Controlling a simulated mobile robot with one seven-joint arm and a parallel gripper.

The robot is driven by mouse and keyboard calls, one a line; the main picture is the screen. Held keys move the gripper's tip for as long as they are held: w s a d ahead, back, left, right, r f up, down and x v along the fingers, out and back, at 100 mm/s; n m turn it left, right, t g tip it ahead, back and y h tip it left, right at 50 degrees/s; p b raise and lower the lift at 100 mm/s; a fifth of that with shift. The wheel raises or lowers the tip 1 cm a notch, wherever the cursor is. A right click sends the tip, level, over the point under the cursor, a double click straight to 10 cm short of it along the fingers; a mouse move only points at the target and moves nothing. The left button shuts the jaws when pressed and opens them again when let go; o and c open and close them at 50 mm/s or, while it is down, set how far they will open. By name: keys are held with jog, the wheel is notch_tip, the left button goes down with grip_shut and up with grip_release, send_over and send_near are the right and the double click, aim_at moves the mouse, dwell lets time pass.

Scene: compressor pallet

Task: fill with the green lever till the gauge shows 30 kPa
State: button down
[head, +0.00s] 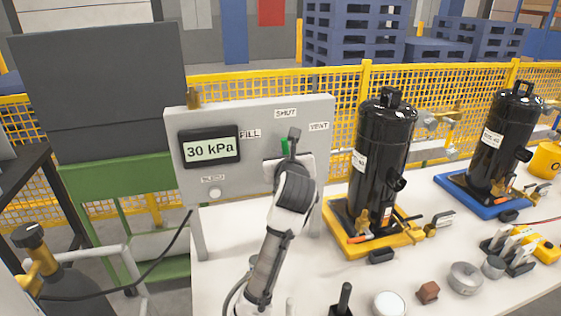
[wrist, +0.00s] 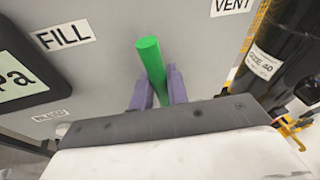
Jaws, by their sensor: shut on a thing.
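The gauge (head: 210,149) on the grey panel (head: 250,115) reads 30 kPa. The green lever (head: 285,146) is mostly hidden behind my gripper (head: 290,153) in the head view. It points roughly up, between the FILL label (head: 250,133) and the VENT label (head: 319,126), below the SHUT label (head: 285,113). In the wrist view the green lever (wrist: 151,62) stands between the purple fingers of my gripper (wrist: 158,88), which is shut on it. The lever's tip sticks out past the fingers. Its pivot is hidden.
A black compressor (head: 383,150) on a yellow base stands right of the panel; another (head: 502,140) stands on a blue base (head: 465,192). Small parts, including a brown block (head: 428,292), lie along the white table's front. A gas cylinder (head: 55,275) stands at lower left.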

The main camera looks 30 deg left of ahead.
jog(key=shift+w+d+r+m+g, duration=0.1)
jog(key=shift+w+d+m+g, duration=0.2)
jog(key=shift+m, duration=0.2)
jog(key=shift+w, duration=0.1)
jog(key=c, duration=1.4)
grip_release()
jog(key=b+v, duration=0.3)
jog(key=v, duration=1)
jog(key=shift+s+d, duration=0.3)
jog(key=shift+s, duration=0.05)
